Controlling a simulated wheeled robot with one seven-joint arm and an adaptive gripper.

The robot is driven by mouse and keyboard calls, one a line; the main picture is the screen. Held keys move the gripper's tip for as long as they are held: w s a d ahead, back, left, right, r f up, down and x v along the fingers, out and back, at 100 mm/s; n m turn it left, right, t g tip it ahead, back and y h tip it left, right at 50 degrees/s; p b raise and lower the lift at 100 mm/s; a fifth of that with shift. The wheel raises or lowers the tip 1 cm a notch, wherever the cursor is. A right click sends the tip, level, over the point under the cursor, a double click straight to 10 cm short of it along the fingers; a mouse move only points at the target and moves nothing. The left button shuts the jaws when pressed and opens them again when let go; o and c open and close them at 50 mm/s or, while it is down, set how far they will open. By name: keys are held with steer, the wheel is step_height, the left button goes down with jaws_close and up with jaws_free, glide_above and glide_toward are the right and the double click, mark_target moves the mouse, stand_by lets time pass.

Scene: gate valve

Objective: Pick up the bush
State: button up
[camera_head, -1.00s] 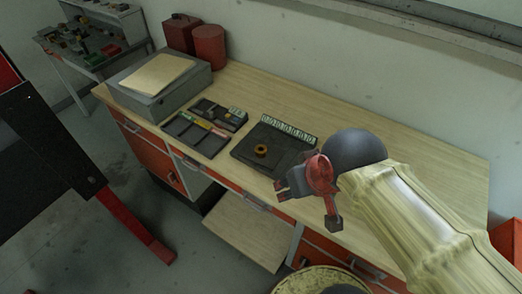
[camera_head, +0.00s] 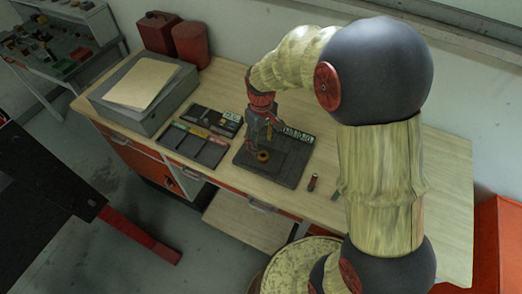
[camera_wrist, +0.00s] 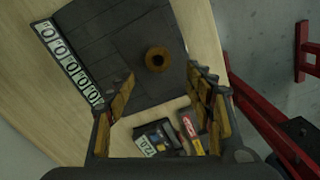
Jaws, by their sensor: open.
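The bush (camera_head: 263,156) is a small brass-coloured ring on a dark square plate (camera_head: 285,172) on the wooden workbench. In the wrist view the bush (camera_wrist: 157,59) stands on the plate (camera_wrist: 105,45) with its dark hole facing me. My gripper (camera_head: 263,138) is above the plate, close over the bush, pointing down. In the wrist view my gripper (camera_wrist: 165,82) is open and empty, its fingers apart. The bush shows just beyond the fingertips, between their lines. I cannot tell the exact height gap.
A white numbered strip (camera_head: 298,135) lies along the plate's far edge. A dark tray with coloured items (camera_head: 195,143) is left of the plate. A grey box (camera_head: 140,95) and red canisters (camera_head: 192,45) stand further left. A small red-tipped item (camera_head: 313,182) lies right of the plate.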

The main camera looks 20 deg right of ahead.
mark_target(263, 154)
steer(key=shift+s+f, duration=0.15)
steer(key=shift+f, duration=0.5)
steer(key=shift+s+f, duration=0.15)
steer(key=shift+f, duration=0.45)
steer(key=shift+s+d+f, duration=0.1)
steer(key=shift+d+f, duration=0.05)
steer(key=shift+f, duration=0.4)
step_height(263, 154, down, 4)
steer(key=shift+d+f, duration=0.1)
steer(key=shift+c, duration=0.8)
steer(key=c, duration=1.1)
steer(key=shift+w, duration=0.2)
jaws_close()
